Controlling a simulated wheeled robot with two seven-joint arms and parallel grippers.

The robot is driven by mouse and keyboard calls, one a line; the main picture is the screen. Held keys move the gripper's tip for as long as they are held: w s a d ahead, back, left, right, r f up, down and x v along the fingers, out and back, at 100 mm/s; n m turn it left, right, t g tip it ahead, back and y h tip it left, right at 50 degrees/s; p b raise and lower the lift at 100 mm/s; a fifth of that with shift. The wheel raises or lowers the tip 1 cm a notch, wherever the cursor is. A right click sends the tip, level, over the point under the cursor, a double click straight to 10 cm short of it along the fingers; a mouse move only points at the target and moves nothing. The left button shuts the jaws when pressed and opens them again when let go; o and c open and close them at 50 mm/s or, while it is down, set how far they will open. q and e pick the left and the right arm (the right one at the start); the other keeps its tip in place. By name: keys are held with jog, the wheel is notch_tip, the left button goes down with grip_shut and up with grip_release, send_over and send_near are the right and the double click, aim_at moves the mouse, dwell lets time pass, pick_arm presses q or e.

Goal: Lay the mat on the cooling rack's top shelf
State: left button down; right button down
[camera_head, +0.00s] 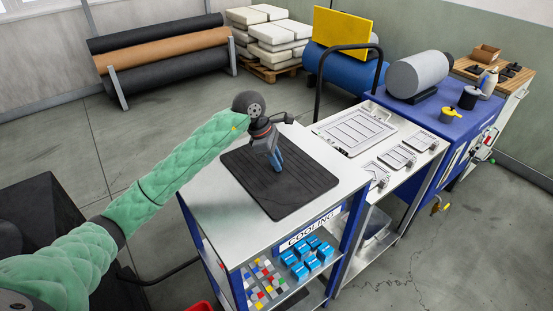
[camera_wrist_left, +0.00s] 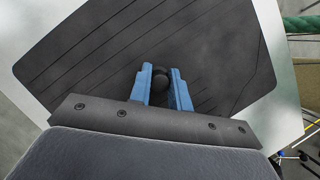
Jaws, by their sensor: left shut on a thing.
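The mat (camera_head: 290,198) is a dark grey sheet with thin parallel lines. It lies flat on the light metal top shelf (camera_head: 210,213) of the cooling rack, whose front bears a "COOLING" sign (camera_head: 310,230). The mat also fills much of the left wrist view (camera_wrist_left: 90,60), with a dark round knob (camera_wrist_left: 161,77) on it. My left gripper (camera_head: 279,165) points down at the mat's middle, and its blue fingers (camera_wrist_left: 165,90) are shut on the knob. The right gripper is not in view.
Below the top shelf, blue blocks (camera_head: 309,259) and small coloured pieces (camera_head: 264,281) sit on a lower shelf. A table with white framed sheets (camera_head: 355,131) stands to the right, then a blue bench (camera_head: 462,122). Rolls (camera_head: 160,50) lie at the back left.

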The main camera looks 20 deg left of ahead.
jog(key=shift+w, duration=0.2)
pick_arm(q)
jog(key=c, duration=1.6)
grip_release()
jog(key=shift+f, duration=0.1)
jog(key=o, duration=0.3)
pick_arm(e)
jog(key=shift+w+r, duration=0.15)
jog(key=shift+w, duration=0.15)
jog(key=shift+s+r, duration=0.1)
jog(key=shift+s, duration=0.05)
